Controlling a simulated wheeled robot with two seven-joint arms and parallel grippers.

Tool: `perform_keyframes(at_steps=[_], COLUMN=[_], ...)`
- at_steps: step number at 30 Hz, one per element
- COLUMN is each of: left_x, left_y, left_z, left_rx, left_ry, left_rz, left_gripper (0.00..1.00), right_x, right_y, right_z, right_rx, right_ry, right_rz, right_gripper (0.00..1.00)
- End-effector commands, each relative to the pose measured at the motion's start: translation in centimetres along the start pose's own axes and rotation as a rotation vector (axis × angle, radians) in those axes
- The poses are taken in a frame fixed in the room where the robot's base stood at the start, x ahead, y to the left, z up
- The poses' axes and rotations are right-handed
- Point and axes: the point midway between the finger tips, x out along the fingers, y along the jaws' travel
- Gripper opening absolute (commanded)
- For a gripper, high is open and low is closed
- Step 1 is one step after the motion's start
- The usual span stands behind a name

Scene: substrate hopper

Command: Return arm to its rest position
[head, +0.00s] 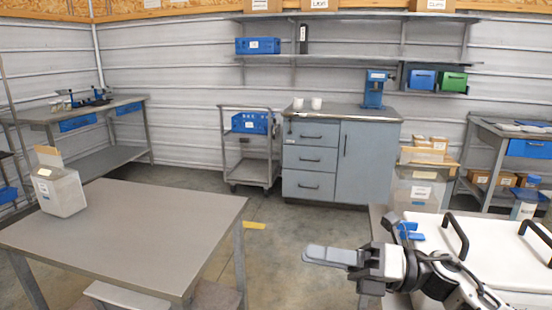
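My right gripper (330,256) reaches in from the lower right of the head view, its grey fingers pointing left over the floor. The fingers overlap from this side, so I cannot tell whether they are open or shut. No object shows in them. My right arm passes in front of a white lidded unit (480,238) with black handles, which may be the hopper. A blue part (411,231) shows at its left edge, just behind the wrist. My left gripper and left arm are not in view.
A grey table (150,225) stands at left with a pale labelled container (60,190) on it. A clear bin (420,190) stands beyond the white unit. A cart (250,165) and a drawer cabinet (365,160) stand at the back. Floor is clear between table and arm.

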Motion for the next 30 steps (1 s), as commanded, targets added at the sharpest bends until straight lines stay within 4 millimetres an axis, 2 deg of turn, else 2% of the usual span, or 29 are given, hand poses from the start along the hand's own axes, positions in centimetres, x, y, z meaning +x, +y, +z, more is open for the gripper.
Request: perform_keyframes(at_steps=[1, 2, 4, 8, 11, 12, 15, 18, 21, 24, 30], left_x=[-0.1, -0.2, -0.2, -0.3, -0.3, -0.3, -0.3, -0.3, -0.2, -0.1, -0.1], left_y=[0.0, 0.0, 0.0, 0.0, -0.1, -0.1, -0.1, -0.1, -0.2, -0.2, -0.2], left_z=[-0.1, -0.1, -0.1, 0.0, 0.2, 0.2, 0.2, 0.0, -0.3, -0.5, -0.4], left_rx=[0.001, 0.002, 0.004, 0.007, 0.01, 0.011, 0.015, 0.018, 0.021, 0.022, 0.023], left_ry=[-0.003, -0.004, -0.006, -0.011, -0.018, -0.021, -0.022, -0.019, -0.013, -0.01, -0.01], left_rz=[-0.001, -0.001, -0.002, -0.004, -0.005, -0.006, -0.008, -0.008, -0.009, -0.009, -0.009], left_gripper=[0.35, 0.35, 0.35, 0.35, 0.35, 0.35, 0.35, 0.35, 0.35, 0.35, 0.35], right_x=[0.6, 0.6, -0.1, -3.3, -6.5, -7.8, -10.1, -11.4, -12.1, -12.3, -12.3], right_y=[-0.2, -0.5, -1.6, -5.0, -7.8, -8.6, -9.6, -9.5, -9.1, -8.9, -8.9], right_z=[-1.0, -1.2, -2.0, -5.4, -10.5, -13.0, -18.9, -23.5, -26.4, -27.7, -27.9], right_rx=[0.175, 0.275, 0.522, 1.01, 1.395, 1.539, 1.83, 2.029, 2.148, 2.2, 2.207], right_ry=[-0.148, -0.238, -0.444, -0.825, -1.115, -1.224, -1.443, -1.594, -1.686, -1.726, -1.73], right_rz=[0.04, 0.055, 0.081, 0.092, 0.073, 0.059, 0.023, -0.01, -0.035, -0.046, -0.049], right_gripper=[0.29, 0.29, 0.29, 0.29, 0.29, 0.29, 0.29, 0.29, 0.29, 0.29, 0.29])
